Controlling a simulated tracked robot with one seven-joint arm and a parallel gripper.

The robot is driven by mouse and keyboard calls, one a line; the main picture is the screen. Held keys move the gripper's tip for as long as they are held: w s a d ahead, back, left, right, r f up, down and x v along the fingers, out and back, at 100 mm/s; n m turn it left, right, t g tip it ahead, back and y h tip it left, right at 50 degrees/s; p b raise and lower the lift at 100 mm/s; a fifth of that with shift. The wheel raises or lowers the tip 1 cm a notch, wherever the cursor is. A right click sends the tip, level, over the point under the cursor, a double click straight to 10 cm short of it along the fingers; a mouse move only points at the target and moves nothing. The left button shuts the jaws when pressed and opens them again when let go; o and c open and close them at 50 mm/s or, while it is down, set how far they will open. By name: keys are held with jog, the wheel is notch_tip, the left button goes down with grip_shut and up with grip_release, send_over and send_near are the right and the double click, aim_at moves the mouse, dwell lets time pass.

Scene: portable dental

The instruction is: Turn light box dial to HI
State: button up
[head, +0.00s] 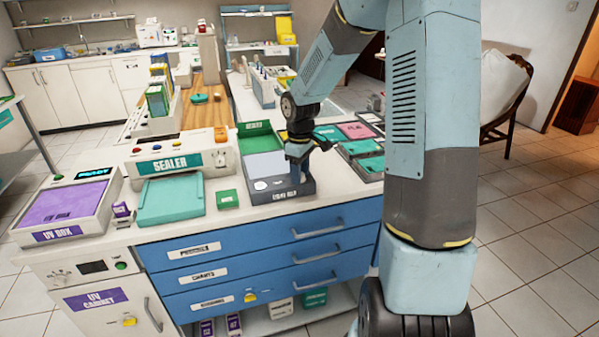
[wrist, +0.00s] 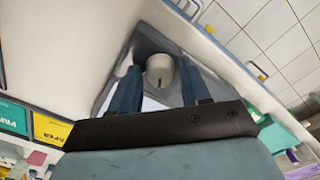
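The light box (head: 302,188) is a dark grey box with a pale panel on top, at the front edge of the counter. Its dial (wrist: 160,70) is a light grey round knob with a short dark mark, seen in the wrist view; in the head view my gripper hides it. My gripper (head: 300,168) points down over the right part of the light box. In the wrist view its two fingers (wrist: 161,82) stand on either side of the dial, very close to it. Whether they touch or press it is unclear. I cannot read the HI marking.
The sealer (head: 222,150) and a teal tray (head: 171,201) stand to the left, with the UV box (head: 68,206) beyond them. A small green block (head: 228,199) sits just left of the light box. Several coloured trays (head: 358,131) lie behind right. Blue drawers (head: 345,240) are below.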

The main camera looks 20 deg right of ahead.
jog(key=c, duration=0.7)
jog(key=shift+c, duration=0.2)
jog(key=shift+m, duration=0.3)
jog(key=m, duration=1.1)
jog(key=shift+m, duration=0.3)
jog(key=o, duration=1)
jog(key=shift+o, duration=0.2)
